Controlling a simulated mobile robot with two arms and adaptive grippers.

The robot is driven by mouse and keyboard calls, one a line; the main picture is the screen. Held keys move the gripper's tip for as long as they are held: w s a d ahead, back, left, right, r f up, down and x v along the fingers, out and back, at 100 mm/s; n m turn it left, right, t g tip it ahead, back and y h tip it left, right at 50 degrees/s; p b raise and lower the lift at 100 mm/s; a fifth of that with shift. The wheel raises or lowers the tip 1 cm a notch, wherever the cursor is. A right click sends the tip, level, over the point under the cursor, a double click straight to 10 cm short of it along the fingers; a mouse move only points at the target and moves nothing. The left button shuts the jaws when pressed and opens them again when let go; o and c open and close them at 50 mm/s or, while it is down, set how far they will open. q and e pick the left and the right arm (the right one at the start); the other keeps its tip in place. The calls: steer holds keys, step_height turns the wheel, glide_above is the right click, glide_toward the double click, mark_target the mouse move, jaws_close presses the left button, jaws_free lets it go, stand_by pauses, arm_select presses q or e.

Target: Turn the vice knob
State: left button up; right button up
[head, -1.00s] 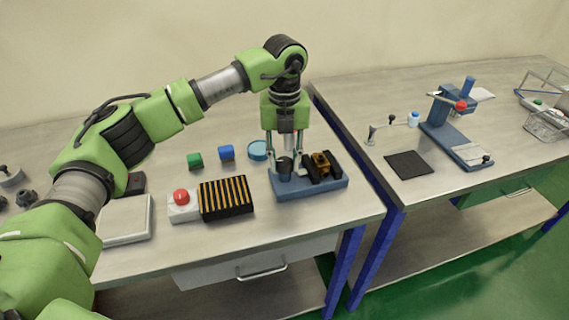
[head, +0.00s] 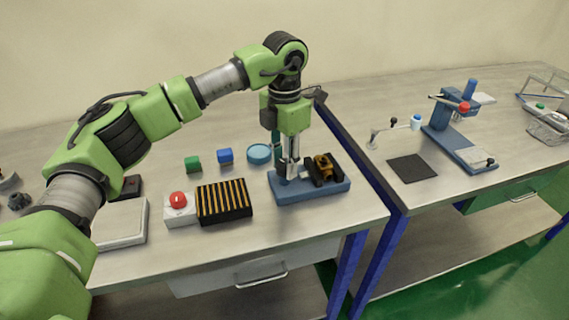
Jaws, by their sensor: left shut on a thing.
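The vice has a blue base (head: 312,191) and stands near the right front corner of the left table. Its black jaws (head: 316,170) have a yellow-brown piece (head: 325,165) between them. My left gripper (head: 287,170) points straight down at the left end of the vice. It is shut on the vice knob, which its fingers now mostly hide. My right gripper is not in view.
Left of the vice are a black-and-yellow striped block (head: 223,202) and a red button on a white box (head: 179,204). A second table (head: 430,200) with a blue press (head: 455,142) stands to the right.

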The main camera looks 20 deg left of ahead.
mark_target(284, 163)
arm_select(q)
steer(key=m, duration=0.5)
steer(key=shift+m, duration=0.3)
steer(key=shift+b, duration=0.3)
steer(key=o, duration=1.1)
steer(key=shift+r, duration=0.1)
step_height(284, 163, up, 12)
